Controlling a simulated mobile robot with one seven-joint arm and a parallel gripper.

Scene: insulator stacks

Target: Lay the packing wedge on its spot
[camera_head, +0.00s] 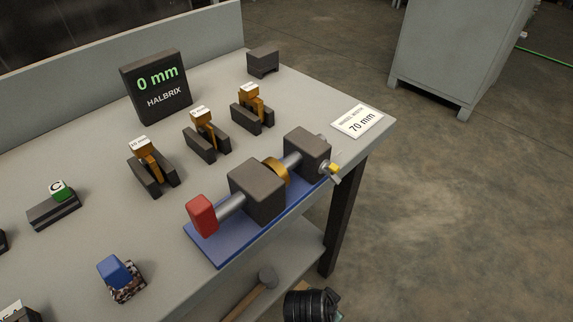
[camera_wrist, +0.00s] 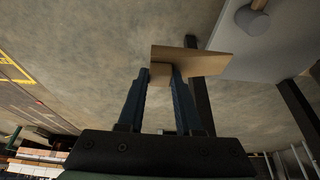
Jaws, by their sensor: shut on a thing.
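In the wrist view my gripper (camera_wrist: 160,78) is shut on a tan, wood-coloured wedge (camera_wrist: 195,62). The wedge lies across the fingertips, and its longer part reaches to the right. It is held in the air, with the concrete floor behind it and a grey shelf beyond at the upper right. My gripper cannot be made out clearly in the head view. I cannot tell any marked spot for the wedge in either view.
The grey bench holds a blue-based fixture (camera_head: 215,250), a display (camera_head: 157,87) reading 0 mm, several orange-and-black gauges (camera_head: 203,132), and a blue-topped block (camera_head: 117,275). A mallet (camera_head: 266,278) lies on the lower shelf (camera_head: 302,252). A dark bench leg (camera_head: 340,215) stands at the right.

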